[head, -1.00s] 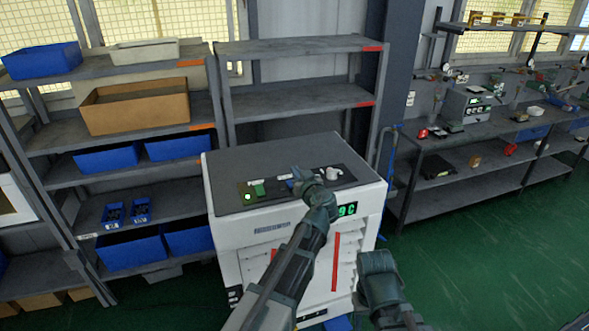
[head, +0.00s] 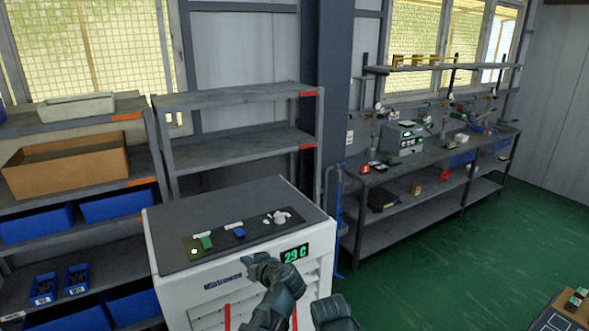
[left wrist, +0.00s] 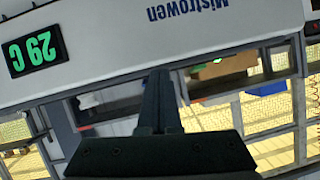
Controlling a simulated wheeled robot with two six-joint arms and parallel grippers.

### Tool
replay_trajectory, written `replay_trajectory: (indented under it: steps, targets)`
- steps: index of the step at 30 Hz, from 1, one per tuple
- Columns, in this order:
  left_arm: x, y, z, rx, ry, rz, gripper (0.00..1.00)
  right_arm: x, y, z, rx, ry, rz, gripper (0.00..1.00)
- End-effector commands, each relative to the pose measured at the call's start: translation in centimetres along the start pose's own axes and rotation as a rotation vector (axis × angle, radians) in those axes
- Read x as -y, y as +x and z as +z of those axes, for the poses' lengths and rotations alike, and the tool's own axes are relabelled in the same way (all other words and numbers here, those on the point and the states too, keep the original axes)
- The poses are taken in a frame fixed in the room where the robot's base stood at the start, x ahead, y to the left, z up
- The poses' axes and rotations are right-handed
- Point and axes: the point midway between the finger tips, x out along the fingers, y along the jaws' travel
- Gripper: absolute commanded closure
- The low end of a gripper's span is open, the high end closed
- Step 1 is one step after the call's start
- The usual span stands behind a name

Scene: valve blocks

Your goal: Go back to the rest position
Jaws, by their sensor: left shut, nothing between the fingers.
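My left gripper (head: 256,261) is in front of the upper front of the white Mistrowen machine (head: 185,285), below its top panel. It is shut and holds nothing. In the left wrist view its closed fingers (left wrist: 159,85) point at the machine's front, close to the Mistrowen lettering. My right gripper (head: 335,314) shows only in part at the bottom edge of the head view, right of the machine. Its fingertips are not clear.
The machine's top panel carries a green switch (head: 205,241), a blue switch (head: 239,233) and a white knob (head: 279,217). Its display (head: 295,253) reads 29 C. Shelves (head: 235,98) stand behind and left. A workbench (head: 410,170) stands right, with open green floor (head: 450,255) before it.

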Motion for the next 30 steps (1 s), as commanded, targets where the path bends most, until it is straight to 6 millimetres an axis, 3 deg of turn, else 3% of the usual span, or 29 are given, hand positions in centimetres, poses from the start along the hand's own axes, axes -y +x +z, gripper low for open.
replay_trajectory:
  steps: [1,6,12,15,18,21,30]
  targets:
    - [0.1,0.4,5.6,0.09,0.054,-0.003,1.0,0.3,3.4,-0.2,-0.001,-0.002,0.001,0.5]
    - [0.1,-1.3,17.9,0.413,0.281,0.056,1.0,0.8,8.3,-0.5,-0.002,-0.008,0.002,0.5]
    - [-0.5,-5.8,30.0,0.746,0.56,0.265,1.0,1.2,13.2,-0.9,-0.003,-0.014,0.003,0.5]
    - [-0.8,-8.2,34.0,0.861,0.673,0.386,1.0,1.3,14.9,-1.0,-0.003,-0.017,0.003,0.5]
    - [-0.9,-10.1,36.5,0.935,0.754,0.487,1.0,1.4,16.0,-1.0,-0.003,-0.019,0.004,0.5]
    - [-0.9,-11.3,37.6,0.974,0.801,0.55,1.0,1.5,16.4,-1.1,-0.003,-0.02,0.004,0.5]
    - [-0.9,-11.8,37.8,0.989,0.819,0.577,1.0,1.5,16.3,-1.1,-0.003,-0.021,0.004,0.5]
